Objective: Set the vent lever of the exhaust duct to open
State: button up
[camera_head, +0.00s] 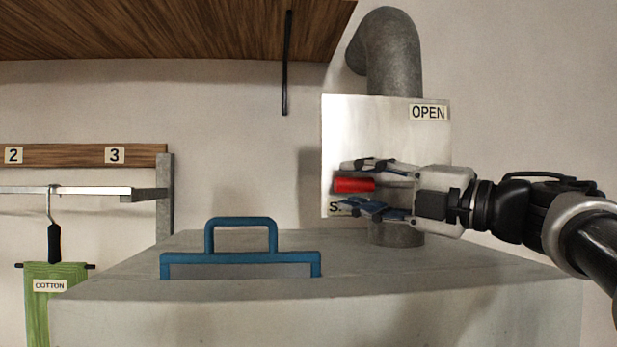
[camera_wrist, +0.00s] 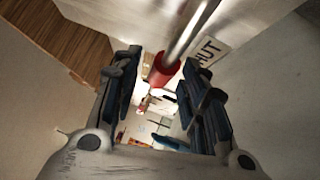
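The vent lever's red grip (camera_head: 354,185) shows in front of a pale metal plate (camera_head: 345,120) on the grey exhaust duct (camera_head: 395,60). The plate reads OPEN (camera_head: 428,112) at upper right and a mostly hidden label at lower left, near the grip. In the wrist view the red grip (camera_wrist: 163,70) ends a metal rod (camera_wrist: 192,30), beside a partly covered label ending in "UT" (camera_wrist: 208,50). My gripper (camera_head: 368,187) is open, one finger above the grip and one below. The wrist view shows a gap between fingers (camera_wrist: 158,85) and grip; I see no clear contact.
A grey box-like top (camera_head: 250,290) with a blue handle frame (camera_head: 240,257) spreads below the duct. At left are a metal rail (camera_head: 80,190) and a green COTTON cloth (camera_head: 50,300) on a hanger. A wooden shelf (camera_head: 150,30) with a dark rod (camera_head: 286,70) hangs above.

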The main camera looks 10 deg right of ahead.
jog(key=shift+x, duration=0.95)
jog(key=shift+w+d+f, duration=0.1)
jog(key=shift+w, duration=0.05)
jog(key=shift+c, duration=1.4)
grip_shut()
